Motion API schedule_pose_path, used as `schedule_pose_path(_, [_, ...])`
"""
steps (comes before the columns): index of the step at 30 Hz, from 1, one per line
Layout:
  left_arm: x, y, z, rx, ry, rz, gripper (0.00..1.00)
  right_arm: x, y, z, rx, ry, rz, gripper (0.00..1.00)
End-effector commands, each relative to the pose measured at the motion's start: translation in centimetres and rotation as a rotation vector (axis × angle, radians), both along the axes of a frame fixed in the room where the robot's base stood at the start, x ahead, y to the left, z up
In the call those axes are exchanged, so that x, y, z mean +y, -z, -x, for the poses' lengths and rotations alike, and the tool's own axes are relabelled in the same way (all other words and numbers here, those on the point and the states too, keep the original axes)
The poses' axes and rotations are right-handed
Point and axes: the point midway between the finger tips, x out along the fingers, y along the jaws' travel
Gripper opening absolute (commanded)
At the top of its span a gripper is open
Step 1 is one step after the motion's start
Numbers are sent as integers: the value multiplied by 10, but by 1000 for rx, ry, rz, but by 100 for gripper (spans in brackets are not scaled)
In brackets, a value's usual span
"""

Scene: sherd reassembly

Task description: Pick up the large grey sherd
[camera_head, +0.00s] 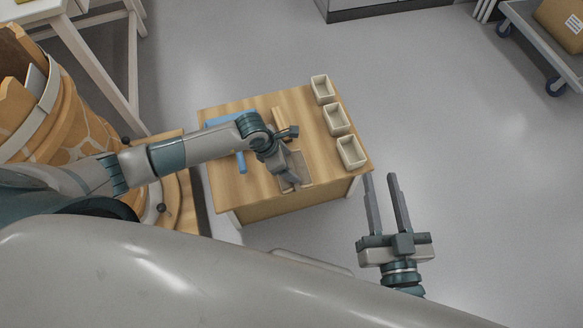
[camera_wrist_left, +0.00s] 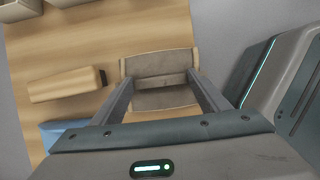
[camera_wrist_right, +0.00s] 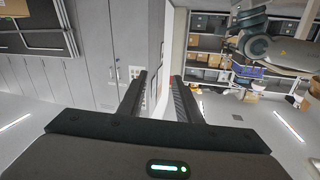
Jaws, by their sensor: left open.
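The large grey sherd (camera_wrist_left: 160,62), a curved grey-brown piece, lies on the wooden worktable (camera_head: 235,192). In the head view the sherd (camera_head: 304,172) shows near the table's front right, partly covered by my left gripper (camera_head: 287,180). In the left wrist view my left gripper (camera_wrist_left: 160,76) is open, its fingers spread at either side of the sherd. Whether they touch it cannot be told. My right gripper (camera_head: 380,177) is open and empty, to the right of the table; its fingers also show in the right wrist view (camera_wrist_right: 160,78).
Several small open bins (camera_head: 351,152) line the table's right edge. A wooden block with a dark end (camera_wrist_left: 65,84) lies beside the sherd. A blue item (camera_head: 241,162) lies on the left part of the table. A large banded vessel (camera_head: 62,125) stands far left.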

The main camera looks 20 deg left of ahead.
Motion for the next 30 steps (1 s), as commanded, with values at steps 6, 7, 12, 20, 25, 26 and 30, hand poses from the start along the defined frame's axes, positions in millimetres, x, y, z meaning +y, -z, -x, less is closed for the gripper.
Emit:
schedule_pose_path(6, [0, 0, 0, 0, 0, 0, 52, 0, 0, 0, 0, 0, 0, 31])
schedule_pose_path(7, [0, 0, 0, 0, 0, 0, 45, 0, 0, 0, 0, 1, 0, 31])
schedule_pose_path(12, [0, -1, -1, -1, 0, 2, 15, 0, 0, 0, 0, 1, 0, 31])
schedule_pose_path(20, [0, -2, -1, -1, 0, 2, 15, 0, 0, 0, 1, 1, 0, 31])
schedule_pose_path(25, [-1, -11, -1, -3, 1, 3, 15, -1, 4, 0, 31, -3, 8, 31])
schedule_pose_path(26, [-1, -14, -1, -3, 0, 3, 15, -1, 8, 0, 47, -2, 14, 31])
schedule_pose_path(30, [-1, -32, -2, -4, 1, 3, 15, -5, 22, 1, 123, -3, 38, 31])
